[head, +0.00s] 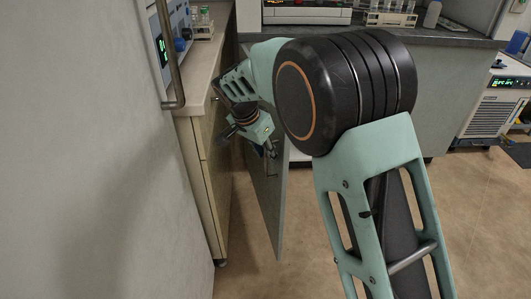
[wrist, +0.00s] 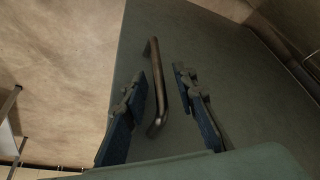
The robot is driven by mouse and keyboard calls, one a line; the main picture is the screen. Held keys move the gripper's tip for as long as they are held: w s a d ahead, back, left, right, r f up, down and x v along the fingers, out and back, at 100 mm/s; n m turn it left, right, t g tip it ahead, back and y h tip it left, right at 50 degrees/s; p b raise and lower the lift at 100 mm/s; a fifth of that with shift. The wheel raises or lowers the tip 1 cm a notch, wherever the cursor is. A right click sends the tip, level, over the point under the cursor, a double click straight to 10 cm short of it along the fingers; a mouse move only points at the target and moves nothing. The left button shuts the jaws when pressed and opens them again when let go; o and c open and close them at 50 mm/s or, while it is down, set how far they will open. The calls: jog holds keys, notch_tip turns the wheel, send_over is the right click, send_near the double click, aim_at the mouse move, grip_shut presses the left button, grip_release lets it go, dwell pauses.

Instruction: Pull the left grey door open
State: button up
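The left grey door (head: 267,205) shows in the head view as a tall panel standing out from the grey cabinet under the back counter, so it is ajar. Its grey face (wrist: 225,70) fills much of the wrist view. A bar handle (wrist: 154,85) of dull metal is on that face. My gripper (head: 270,152) is at the upper part of the door. In the wrist view my gripper (wrist: 160,78) is open, with one blue-padded finger on each side of the handle and visible gaps to it. My arm hides part of the cabinet and the door's top.
A wooden-fronted counter (head: 206,165) stands close left of the door and my gripper. A pale wall panel (head: 85,160) with a bar handle is at the near left. Test-tube racks stand on the back counter (head: 440,38). Brown floor (head: 215,270) is clear around the door's lower edge.

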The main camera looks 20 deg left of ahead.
jog(key=v, duration=1.2)
jog(key=shift+d, duration=0.1)
